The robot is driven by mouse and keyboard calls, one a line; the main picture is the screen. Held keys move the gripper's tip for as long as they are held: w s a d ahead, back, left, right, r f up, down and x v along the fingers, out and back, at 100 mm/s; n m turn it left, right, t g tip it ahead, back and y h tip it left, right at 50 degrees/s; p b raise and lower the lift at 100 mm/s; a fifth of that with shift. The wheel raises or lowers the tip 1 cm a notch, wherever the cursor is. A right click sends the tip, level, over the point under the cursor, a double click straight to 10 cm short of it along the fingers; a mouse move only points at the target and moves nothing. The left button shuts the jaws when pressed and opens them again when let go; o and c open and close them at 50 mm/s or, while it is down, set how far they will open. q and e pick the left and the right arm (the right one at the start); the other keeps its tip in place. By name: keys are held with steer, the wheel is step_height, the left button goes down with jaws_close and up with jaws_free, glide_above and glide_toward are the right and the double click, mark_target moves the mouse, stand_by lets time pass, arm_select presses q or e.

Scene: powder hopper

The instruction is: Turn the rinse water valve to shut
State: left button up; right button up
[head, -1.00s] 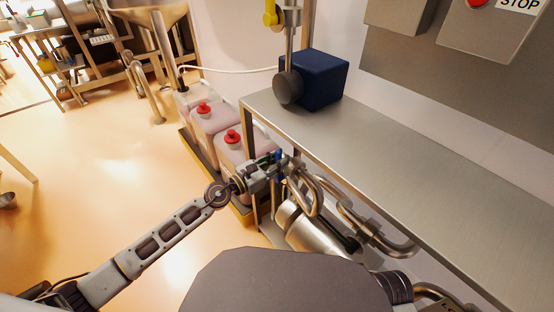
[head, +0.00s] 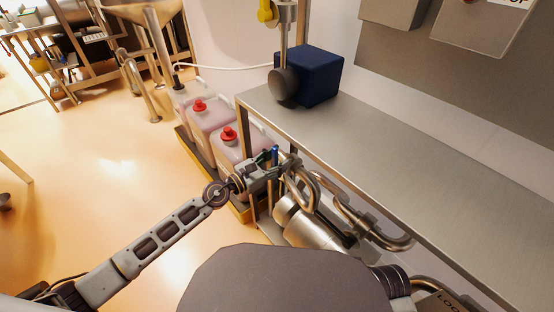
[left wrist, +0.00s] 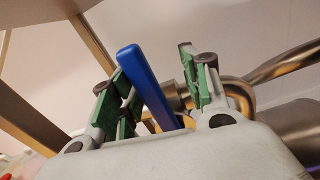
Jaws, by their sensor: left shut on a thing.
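The rinse water valve shows as a blue lever (head: 275,155) by the bent steel pipes below the bench's front edge. In the left wrist view the blue lever (left wrist: 147,84) stands tilted between the green finger pads. My left gripper (head: 265,169) reaches it from the left. The valve body is mostly hidden by the gripper. My right gripper is not in view.
A steel bench (head: 400,165) runs along the right, with a dark blue box (head: 315,76) on it. Bent steel pipes (head: 350,208) and a steel cylinder (head: 308,222) crowd the space below. Jugs with red caps (head: 228,135) stand behind the gripper. The floor at left is open.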

arm_select(q)
steer(key=shift+s+a, duration=0.1)
steer(key=shift+s, duration=0.1)
steer(key=shift+s+a, duration=0.25)
steer(key=shift+a, duration=0.1)
steer(key=v, duration=1)
steer(key=shift+s+a, duration=0.25)
stand_by(0.6)
stand_by(0.9)
